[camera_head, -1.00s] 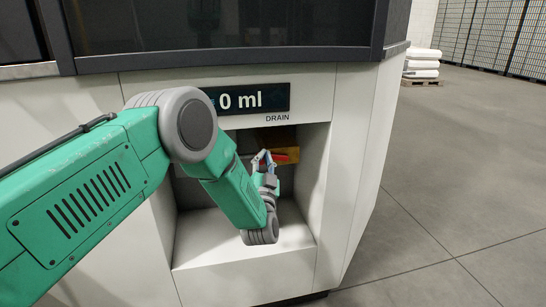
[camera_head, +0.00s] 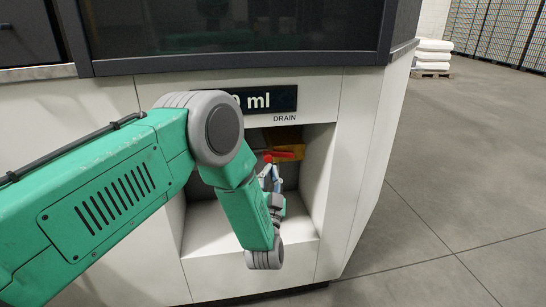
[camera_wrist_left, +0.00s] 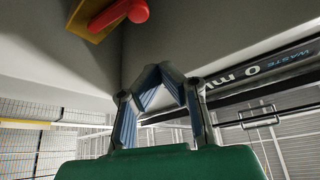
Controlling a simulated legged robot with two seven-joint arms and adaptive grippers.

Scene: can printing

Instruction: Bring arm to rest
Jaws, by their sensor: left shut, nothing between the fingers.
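My left arm comes in from the left in the head view. Its gripper (camera_head: 269,172) is inside the white recess under the DRAIN label, shut with nothing held. The red handle (camera_head: 280,157) on its yellow plate (camera_head: 292,151) sits at the back of the recess, just above the fingertips in the picture. In the left wrist view the blue-padded fingers (camera_wrist_left: 163,75) come together at the tips. The red handle (camera_wrist_left: 122,12) and the yellow plate (camera_wrist_left: 88,18) are at the top left there, apart from the fingers. My right gripper is not in view.
The white recess (camera_head: 215,258) has side walls and a sill close around my forearm. A display reading "0 ml" (camera_head: 262,100) is above it, partly covered by my arm. Open grey floor (camera_head: 450,200) lies to the right, with stacked white sacks (camera_head: 432,55) farther back.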

